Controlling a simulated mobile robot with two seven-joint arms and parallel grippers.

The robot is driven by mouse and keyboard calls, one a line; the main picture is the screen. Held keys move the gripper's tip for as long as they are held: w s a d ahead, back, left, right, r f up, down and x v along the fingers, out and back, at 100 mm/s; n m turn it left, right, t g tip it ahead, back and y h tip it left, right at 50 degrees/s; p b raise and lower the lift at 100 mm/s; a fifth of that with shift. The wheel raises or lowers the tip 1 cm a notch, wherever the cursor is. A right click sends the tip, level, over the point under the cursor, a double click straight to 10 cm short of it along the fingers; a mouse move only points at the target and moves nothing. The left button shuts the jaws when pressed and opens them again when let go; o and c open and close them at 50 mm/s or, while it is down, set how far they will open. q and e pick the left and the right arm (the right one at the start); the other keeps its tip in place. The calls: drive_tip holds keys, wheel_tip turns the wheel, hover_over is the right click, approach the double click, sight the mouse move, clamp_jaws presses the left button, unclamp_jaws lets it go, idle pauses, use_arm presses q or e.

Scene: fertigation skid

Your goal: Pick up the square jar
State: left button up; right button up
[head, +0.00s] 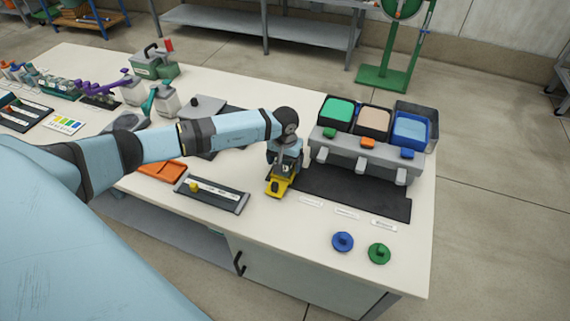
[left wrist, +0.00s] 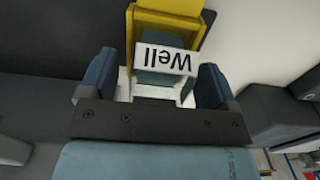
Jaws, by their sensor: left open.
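The square jar (left wrist: 165,60) appears to be the small pale item with a white label reading "Well", upside down in the left wrist view, with a yellow part behind it. In the head view its yellow part (head: 277,187) shows on the table just below my left gripper (head: 285,165). In the left wrist view my left gripper (left wrist: 156,72) is open, with one dark blue finger on each side of the labelled item. I cannot tell whether the fingers touch it. The arm partly hides the jar in the head view. My right gripper is not in view.
A grey dispenser rack with green, beige and blue bins (head: 373,118) stands right of the gripper, behind a dark mat (head: 350,192). A grey tray (head: 212,194) and an orange tray (head: 162,171) lie left. Blue (head: 342,242) and green (head: 379,253) knobs sit near the front edge.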

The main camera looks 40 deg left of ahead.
use_arm(q)
drive_tip(key=c, duration=1.1)
drive_tip(key=shift+o, duration=0.2)
